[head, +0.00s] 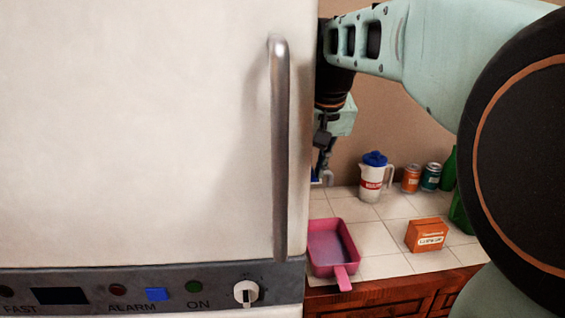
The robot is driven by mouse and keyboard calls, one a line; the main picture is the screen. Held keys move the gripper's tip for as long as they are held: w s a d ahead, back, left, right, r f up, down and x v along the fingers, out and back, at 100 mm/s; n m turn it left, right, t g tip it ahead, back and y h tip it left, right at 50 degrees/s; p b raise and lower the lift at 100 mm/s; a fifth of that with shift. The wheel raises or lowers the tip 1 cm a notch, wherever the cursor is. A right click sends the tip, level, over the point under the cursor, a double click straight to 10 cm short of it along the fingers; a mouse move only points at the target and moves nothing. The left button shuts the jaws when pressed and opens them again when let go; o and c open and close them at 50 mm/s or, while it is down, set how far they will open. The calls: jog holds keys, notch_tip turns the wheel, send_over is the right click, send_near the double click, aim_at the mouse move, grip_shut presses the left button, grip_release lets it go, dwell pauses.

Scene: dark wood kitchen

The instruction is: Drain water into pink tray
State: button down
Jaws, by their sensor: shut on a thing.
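The pink tray (334,262) sits on the tiled counter just right of the white appliance, with its handle toward the front edge. Its inside looks purplish; I cannot tell whether it holds water. My gripper (323,174) points down above and behind the tray, beside the appliance's edge, which hides part of it. It is shut on a blue thing (314,175), of which only a sliver shows. I cannot tell what this thing is or whether it holds water.
A white appliance (140,140) with a metal handle fills the left. On the counter (385,266) stand a white pitcher with blue lid (371,181), an orange box (427,234), two cans (421,178) and green bottles (460,214). Bare tiles lie between tray and box.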

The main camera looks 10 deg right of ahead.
jog(key=shift+d, duration=0.1)
jog(key=shift+d+n+y+p, duration=0.3)
jog(key=shift+d+n+p, duration=0.1)
jog(key=shift+n, duration=0.5)
jog(key=c, duration=2)
grip_release()
jog(key=shift+w, duration=0.1)
jog(key=shift+o, duration=0.2)
jog(key=v, duration=1.2)
